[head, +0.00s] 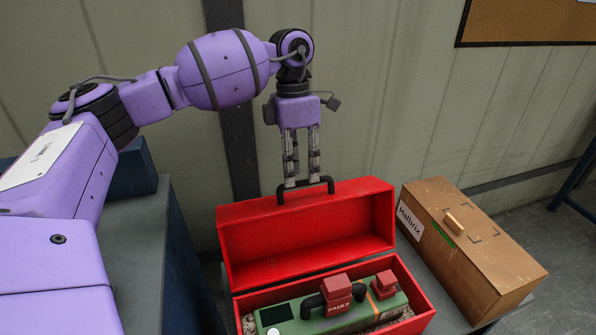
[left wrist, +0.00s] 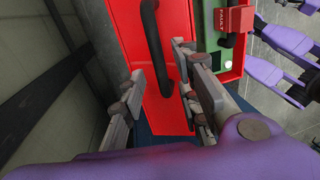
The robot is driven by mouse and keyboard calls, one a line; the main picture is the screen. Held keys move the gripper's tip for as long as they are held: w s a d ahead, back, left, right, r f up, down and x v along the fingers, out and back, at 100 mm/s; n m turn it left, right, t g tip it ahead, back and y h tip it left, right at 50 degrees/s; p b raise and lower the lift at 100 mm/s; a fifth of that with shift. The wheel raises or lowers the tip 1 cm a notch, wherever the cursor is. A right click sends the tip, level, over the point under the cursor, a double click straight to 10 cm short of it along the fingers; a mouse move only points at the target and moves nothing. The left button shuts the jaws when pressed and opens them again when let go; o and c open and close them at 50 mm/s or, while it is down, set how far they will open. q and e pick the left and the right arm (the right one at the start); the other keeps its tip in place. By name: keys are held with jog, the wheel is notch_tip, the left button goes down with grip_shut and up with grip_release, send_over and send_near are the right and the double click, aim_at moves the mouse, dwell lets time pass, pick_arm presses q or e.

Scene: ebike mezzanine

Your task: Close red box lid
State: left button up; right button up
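The red box (head: 330,295) stands with its lid (head: 310,230) raised and its hollow inner side facing me. A black handle (head: 329,181) is on the lid's top edge. My left gripper (head: 302,184) points down at the handle's left part. In the left wrist view, its fingers (left wrist: 160,65) are apart, with the black handle (left wrist: 155,45) in the gap between them. Whether a finger touches the handle I cannot tell. The red lid (left wrist: 125,50) also shows there. My right gripper is not in view.
A green device (head: 335,315) with red parts, one marked FAULT, lies inside the box. A panelled wall (head: 400,90) is behind, with a dark upright post (head: 238,150) behind my arm.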

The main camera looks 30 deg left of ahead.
pick_arm(q)
jog(key=shift+s+d+f, duration=0.1)
jog(key=shift+f, duration=0.65)
grip_shut()
